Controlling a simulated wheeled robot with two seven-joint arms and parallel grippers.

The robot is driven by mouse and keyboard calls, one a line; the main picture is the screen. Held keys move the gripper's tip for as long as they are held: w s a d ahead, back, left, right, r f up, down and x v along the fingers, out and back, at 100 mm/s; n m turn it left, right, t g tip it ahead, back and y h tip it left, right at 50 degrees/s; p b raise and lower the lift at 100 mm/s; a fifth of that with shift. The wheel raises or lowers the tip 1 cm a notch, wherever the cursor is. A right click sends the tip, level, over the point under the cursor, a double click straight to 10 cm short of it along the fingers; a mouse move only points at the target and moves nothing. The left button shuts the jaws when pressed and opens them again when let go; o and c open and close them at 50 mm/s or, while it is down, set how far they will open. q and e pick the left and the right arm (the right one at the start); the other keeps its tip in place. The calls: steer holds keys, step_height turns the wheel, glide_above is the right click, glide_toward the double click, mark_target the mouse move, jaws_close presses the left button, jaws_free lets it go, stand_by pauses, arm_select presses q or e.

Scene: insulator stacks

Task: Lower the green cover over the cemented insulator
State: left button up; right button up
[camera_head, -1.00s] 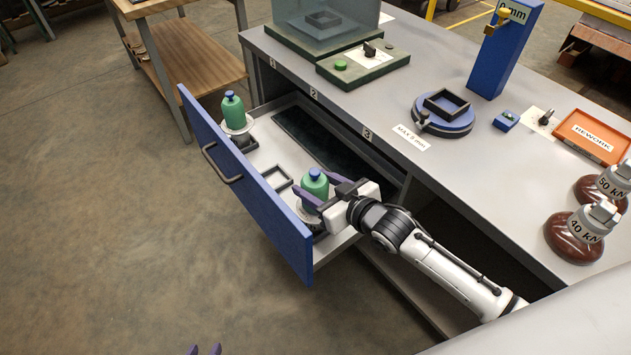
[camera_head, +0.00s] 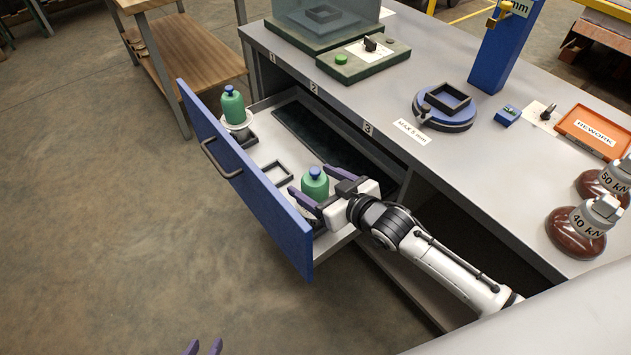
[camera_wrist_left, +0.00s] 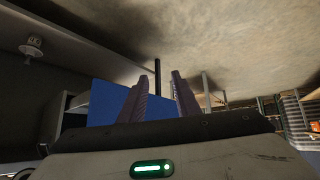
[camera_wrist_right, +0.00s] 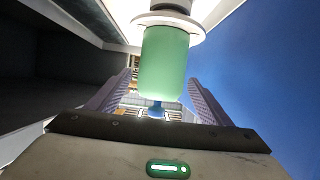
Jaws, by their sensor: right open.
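A green cover with a blue knob (camera_head: 315,184) stands upright in the right end of the open drawer (camera_head: 262,150). In the right wrist view the cover (camera_wrist_right: 165,62) sits against a white disc. My right gripper (camera_head: 307,186) is open, with one finger on each side of this cover. A gap shows beside the fingers in the right wrist view. A second green cover with a blue knob (camera_head: 232,108) stands on a white disc at the drawer's left end. What is under either cover is hidden. My left gripper (camera_head: 203,347) is empty, low at the bottom edge, fingers apart.
A square black frame (camera_head: 277,173) lies between the covers. The blue drawer front (camera_head: 245,185) rises beside them. On the bench are a blue turntable (camera_head: 443,112), an orange rework tray (camera_head: 590,132) and brown insulators marked 40 kN (camera_head: 576,236) and 50 kN (camera_head: 592,184).

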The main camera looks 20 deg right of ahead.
steer(key=s+d+r+m+g+h+p, duration=0.1)
steer(key=s+d+g, duration=0.15)
steer(key=s, duration=0.75)
steer(key=s+d+g+h, duration=0.15)
steer(key=s+g, duration=0.25)
steer(key=s, duration=0.6)
steer(key=s+d+r+m+g+h+p, duration=0.1)
steer(key=s+d+g+h, duration=0.15)
steer(key=s, duration=0.85)
steer(key=w+a+f+t+y, duration=0.1)
steer(key=w+a+f+t, duration=0.1)
steer(key=f, duration=0.3)
steer(key=w+a+f+t+y, duration=0.2)
steer(key=w+a+f, duration=0.1)
steer(key=f, duration=0.3)
steer(key=shift+a+t, duration=0.4)
steer(key=shift+a, duration=0.45)
